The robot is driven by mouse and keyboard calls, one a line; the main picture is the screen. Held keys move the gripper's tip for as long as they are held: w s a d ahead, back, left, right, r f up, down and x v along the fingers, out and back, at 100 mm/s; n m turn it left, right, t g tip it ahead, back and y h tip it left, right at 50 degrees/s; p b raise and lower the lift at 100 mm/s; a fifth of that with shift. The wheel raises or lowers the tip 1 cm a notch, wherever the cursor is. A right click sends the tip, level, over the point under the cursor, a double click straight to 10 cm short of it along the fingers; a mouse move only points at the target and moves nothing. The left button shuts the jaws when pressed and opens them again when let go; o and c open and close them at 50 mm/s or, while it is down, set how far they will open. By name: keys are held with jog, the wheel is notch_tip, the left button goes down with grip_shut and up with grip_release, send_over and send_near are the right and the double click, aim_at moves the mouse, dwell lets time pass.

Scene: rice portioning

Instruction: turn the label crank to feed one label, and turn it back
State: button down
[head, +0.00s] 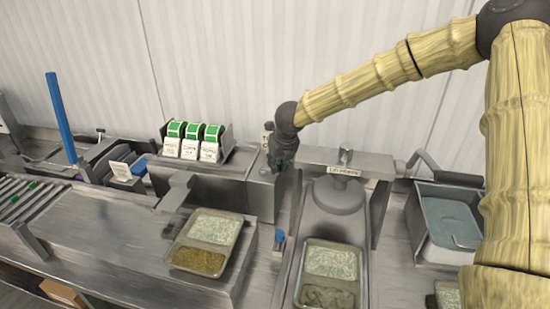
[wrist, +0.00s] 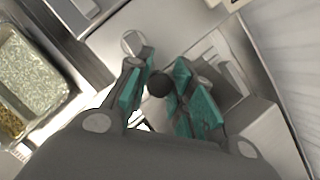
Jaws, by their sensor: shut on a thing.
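My gripper (head: 280,164) points down at the right end of the grey label machine (head: 232,181). In the wrist view, its teal-padded fingers are closed around a small dark round knob (wrist: 159,83), which appears to be the label crank's handle. The rest of the crank is mostly hidden behind the gripper and fingers, so its angle is hard to tell. Several green label rolls (head: 193,131) with white printed labels hanging in front stand in the holder on top of the machine.
A blue post (head: 61,117) stands far left. A steel bin (head: 450,222) is at right.

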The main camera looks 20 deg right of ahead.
jog(key=w+n+p, duration=0.1)
jog(key=n, duration=0.1)
jog(key=d+n+y+p, duration=0.1)
jog(key=n, duration=0.1)
jog(key=shift+w+y, duration=0.3)
jog(key=shift+w, duration=0.1)
jog(key=shift+w+d+n+g+y, duration=0.1)
jog(key=shift+w+n+g+y, duration=0.2)
jog(key=shift+n, duration=0.6)
jog(key=shift+w+d+n+g+y, duration=0.1)
jog(key=shift+w+n+g+y, duration=0.2)
jog(key=shift+n, duration=0.6)
jog(key=shift+w, duration=0.15)
jog(key=c, duration=1.3)
grip_release()
jog(key=shift+o, duration=0.2)
jog(key=shift+r, duration=0.2)
jog(key=v, duration=1.1)
jog(key=shift+d+r, duration=0.2)
jog(key=shift+d, duration=0.05)
jog(key=shift+a, duration=0.1)
